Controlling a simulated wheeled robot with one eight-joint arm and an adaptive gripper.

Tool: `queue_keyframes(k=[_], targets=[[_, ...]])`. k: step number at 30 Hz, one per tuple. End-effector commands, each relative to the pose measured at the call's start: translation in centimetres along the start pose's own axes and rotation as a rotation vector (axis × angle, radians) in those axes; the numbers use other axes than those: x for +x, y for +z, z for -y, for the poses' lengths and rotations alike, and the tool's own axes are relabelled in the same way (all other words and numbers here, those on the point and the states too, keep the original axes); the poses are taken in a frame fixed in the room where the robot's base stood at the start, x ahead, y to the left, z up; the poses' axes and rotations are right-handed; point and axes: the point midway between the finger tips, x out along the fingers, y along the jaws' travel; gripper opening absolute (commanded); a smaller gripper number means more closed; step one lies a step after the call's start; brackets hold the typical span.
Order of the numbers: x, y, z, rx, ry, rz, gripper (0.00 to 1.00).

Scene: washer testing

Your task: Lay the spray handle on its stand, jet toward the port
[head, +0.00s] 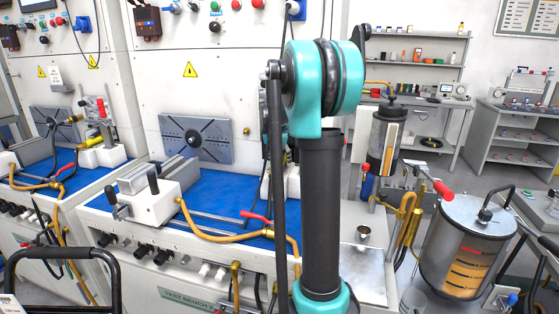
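My arm stands in the middle of the head view, its teal joint at the top and its dark tube below. My gripper cannot be made out. A small red grip (257,218) with a dark part lies low near the front edge of the blue bench top; it may be the spray handle, but it is too small to be sure. A white block (292,182), partly hidden behind my arm, stands on the blue top; I cannot tell whether it is the stand. A small brass fitting (246,131) on the white back panel may be the port.
The blue bench top (222,195) holds a white clamp fixture (158,190) and a yellow hose (215,238). A slotted grey plate (196,139) is on the panel. A similar bench (62,165) stands left. A metal tank (465,245) and a small cup (363,234) are right.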

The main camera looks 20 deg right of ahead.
Motion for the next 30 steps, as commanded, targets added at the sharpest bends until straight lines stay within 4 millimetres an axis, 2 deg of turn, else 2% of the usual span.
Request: queue_keyframes(k=[10, 14, 24, 30], targets=[[-0.1, 0.0, 0.0, 0.000, 0.000, 0.001, 0.60], [-1.1, 0.0, 0.0, 0.000, 0.000, 0.001, 0.60], [-7.7, 0.1, 0.0, -0.001, -0.001, 0.001, 0.60], [-10.7, 0.0, 0.0, 0.000, 0.000, 0.001, 0.60]])
